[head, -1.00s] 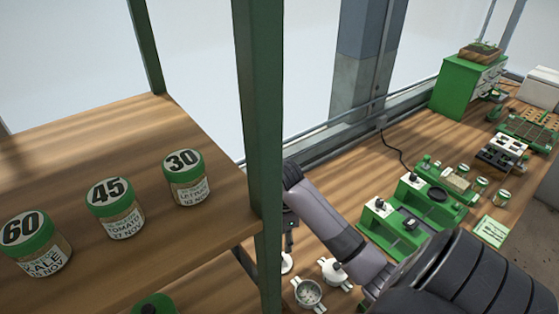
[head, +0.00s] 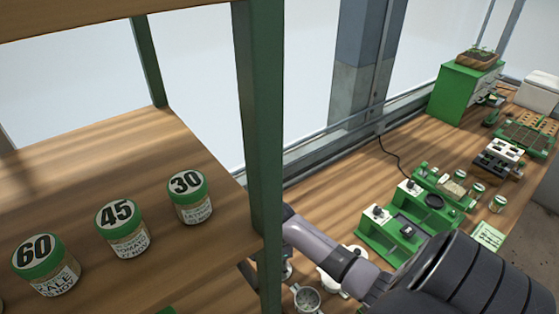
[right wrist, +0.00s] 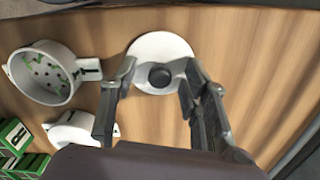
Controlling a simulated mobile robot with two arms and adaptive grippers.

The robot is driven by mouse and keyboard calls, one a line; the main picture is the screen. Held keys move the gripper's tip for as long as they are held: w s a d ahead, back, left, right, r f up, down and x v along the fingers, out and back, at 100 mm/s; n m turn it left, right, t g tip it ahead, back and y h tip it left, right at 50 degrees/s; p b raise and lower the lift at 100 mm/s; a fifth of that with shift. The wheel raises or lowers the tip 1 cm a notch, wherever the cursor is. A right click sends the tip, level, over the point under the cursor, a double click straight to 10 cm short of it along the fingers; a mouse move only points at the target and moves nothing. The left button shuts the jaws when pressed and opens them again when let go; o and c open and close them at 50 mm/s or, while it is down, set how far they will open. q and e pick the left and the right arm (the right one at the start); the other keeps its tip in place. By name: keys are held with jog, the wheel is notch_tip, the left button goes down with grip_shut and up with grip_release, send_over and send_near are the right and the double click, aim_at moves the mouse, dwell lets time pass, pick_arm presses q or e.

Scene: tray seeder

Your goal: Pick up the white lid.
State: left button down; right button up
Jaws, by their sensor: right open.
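The white lid (right wrist: 150,46), a round disc with a black knob (right wrist: 160,76), lies on the wooden bench in the right wrist view. My right gripper (right wrist: 158,82) is open, with its fingers on either side of the knob and over the lid's near part. I cannot tell how high the fingertips are above it. In the head view my right arm comes in from the right, and the shelf post and the arm largely hide its gripper and the lid. My left gripper is not in view.
A white pot (right wrist: 22,77) with green bits inside stands left of the lid, its handle towards my left finger. Another white vessel (right wrist: 70,122) stands nearer. A green shelf post (head: 258,150) rises beside my arm. Labelled jars (head: 190,197) stand on the shelf.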

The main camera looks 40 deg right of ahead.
jog(key=shift+c, duration=0.3)
grip_shut()
jog(key=shift+r, duration=0.1)
